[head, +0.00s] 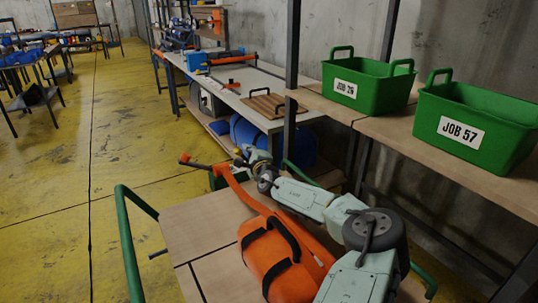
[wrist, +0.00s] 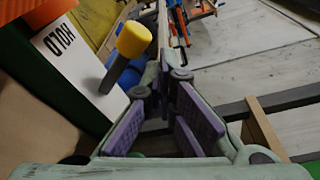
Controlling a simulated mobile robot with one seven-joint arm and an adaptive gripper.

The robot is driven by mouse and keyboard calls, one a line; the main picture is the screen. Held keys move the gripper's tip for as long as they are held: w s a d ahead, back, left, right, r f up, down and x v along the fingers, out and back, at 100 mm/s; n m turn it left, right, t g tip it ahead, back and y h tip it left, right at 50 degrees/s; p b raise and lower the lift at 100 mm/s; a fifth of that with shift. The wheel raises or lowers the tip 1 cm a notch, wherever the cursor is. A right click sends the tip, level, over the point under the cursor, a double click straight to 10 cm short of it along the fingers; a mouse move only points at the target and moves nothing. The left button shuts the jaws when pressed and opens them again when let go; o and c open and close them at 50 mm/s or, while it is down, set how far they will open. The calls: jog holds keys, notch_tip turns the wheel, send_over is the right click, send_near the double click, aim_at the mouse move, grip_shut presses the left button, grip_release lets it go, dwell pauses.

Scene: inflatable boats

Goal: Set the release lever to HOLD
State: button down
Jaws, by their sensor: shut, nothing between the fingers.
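The release lever is a dark shaft with a yellow knob (wrist: 134,39) in the wrist view; the knob also shows in the head view (head: 238,151). The shaft stands out from a white plate (wrist: 84,72) on a dark green housing (wrist: 35,95). The plate reads HOLD, to the left of the lever in the picture. No other marking is readable. My gripper (wrist: 160,95) has purple pads and is shut and empty. It shows small in the head view (head: 263,168). The knob appears just left of the fingers; whether they touch cannot be told.
An orange bag (head: 272,262) lies on the wooden cart top (head: 185,220) beside my arm. Green handrails (head: 128,235) flank the cart. Green crates (head: 480,130) marked JOB stand on the right shelf. A long workbench (head: 225,95) is behind.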

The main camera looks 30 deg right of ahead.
jog(key=shift+a, duration=0.15)
jog(key=shift+s, duration=0.1)
dwell(0.5)
jog(key=s+a, duration=0.1)
jog(key=s, duration=0.6)
jog(key=shift+r, duration=0.25)
jog(key=shift+s, duration=0.1)
